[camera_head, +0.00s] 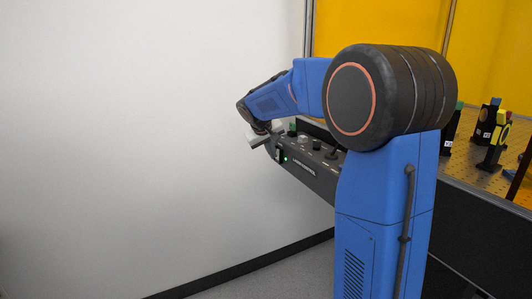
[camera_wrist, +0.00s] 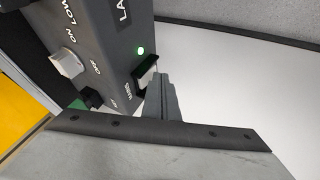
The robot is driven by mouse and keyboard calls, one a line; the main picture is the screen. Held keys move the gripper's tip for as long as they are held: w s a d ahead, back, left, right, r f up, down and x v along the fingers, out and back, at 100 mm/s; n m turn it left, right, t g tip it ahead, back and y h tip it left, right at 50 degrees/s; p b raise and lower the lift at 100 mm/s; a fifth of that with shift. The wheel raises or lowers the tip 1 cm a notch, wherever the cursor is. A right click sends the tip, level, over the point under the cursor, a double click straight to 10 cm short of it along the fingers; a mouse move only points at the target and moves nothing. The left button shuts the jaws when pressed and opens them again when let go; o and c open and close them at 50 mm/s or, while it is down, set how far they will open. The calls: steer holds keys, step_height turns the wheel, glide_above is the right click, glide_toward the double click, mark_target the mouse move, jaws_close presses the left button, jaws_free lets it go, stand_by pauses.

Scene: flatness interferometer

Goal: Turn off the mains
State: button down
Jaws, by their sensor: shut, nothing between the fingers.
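The dark grey control box (camera_head: 312,170) hangs at the end of the bench in the head view, and it fills the upper left of the wrist view (camera_wrist: 108,38). A green lamp (camera_wrist: 140,51) is lit on its face; it also shows in the head view (camera_head: 285,158). Beside the lamp is a black switch (camera_wrist: 147,72) with a small label, likely the mains switch. My gripper (camera_wrist: 159,80) is shut and empty, its fingertips right at this switch. I cannot tell whether they touch it. In the head view my gripper (camera_head: 271,141) is at the box's left end.
A light knob (camera_wrist: 68,62) and a black knob (camera_wrist: 91,97) sit on the same box near my fingers. Optical mounts (camera_head: 490,140) stand on the perforated bench (camera_head: 463,158) at right. A white wall (camera_head: 130,130) is at left, with open floor below.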

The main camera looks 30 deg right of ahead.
steer(key=shift+d, duration=0.2)
steer(key=shift+d+f, duration=0.1)
steer(key=shift+f, duration=0.5)
steer(key=shift+r, duration=0.2)
